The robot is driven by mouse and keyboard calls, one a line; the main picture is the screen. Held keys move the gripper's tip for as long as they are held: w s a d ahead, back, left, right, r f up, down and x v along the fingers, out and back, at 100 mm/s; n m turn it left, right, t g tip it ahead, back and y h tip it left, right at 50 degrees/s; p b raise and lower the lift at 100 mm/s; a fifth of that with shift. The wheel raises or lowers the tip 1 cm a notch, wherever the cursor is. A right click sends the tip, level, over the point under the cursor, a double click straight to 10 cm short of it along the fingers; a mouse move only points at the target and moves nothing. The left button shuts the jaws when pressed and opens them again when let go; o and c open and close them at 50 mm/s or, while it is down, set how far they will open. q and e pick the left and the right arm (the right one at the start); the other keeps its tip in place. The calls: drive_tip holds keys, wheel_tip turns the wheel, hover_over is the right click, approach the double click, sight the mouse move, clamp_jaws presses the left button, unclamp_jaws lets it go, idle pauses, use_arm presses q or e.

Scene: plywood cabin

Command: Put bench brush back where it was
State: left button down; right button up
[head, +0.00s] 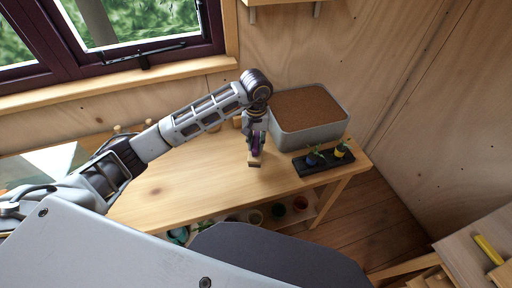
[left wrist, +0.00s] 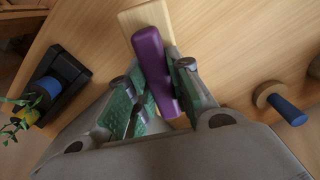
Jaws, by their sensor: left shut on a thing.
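The bench brush shows as a purple handle (left wrist: 155,65) with a pale wooden block (left wrist: 143,17) at its far end. In the left wrist view the handle lies between the green-padded fingers of my left gripper (left wrist: 155,100), which is shut on it. In the head view my left gripper (head: 257,138) points down over the wooden bench (head: 190,165), with the brush's wooden end (head: 255,160) lowest. I cannot tell whether that end touches the bench top. No bristles can be made out. My right gripper is not in view.
A grey tub (head: 310,137) with a brown fill stands just behind and right of my left gripper. A black holder (head: 312,168) with blue and yellow pots sits near the bench's right end. A blue-handled wooden tool (left wrist: 284,108) lies nearby. The bench's left-middle is clear.

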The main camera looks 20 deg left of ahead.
use_arm(q)
drive_tip(key=shift+f, duration=0.15)
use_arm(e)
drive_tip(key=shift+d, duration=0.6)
use_arm(q)
drive_tip(key=shift+f, duration=0.5)
drive_tip(key=shift+f+p, duration=0.3)
drive_tip(key=shift+f, duration=1.1)
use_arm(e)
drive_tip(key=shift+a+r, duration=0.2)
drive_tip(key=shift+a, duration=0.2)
use_arm(q)
drive_tip(key=c, duration=1.3)
unclamp_jaws()
drive_tip(key=shift+c, duration=0.2)
drive_tip(key=shift+o, duration=0.3)
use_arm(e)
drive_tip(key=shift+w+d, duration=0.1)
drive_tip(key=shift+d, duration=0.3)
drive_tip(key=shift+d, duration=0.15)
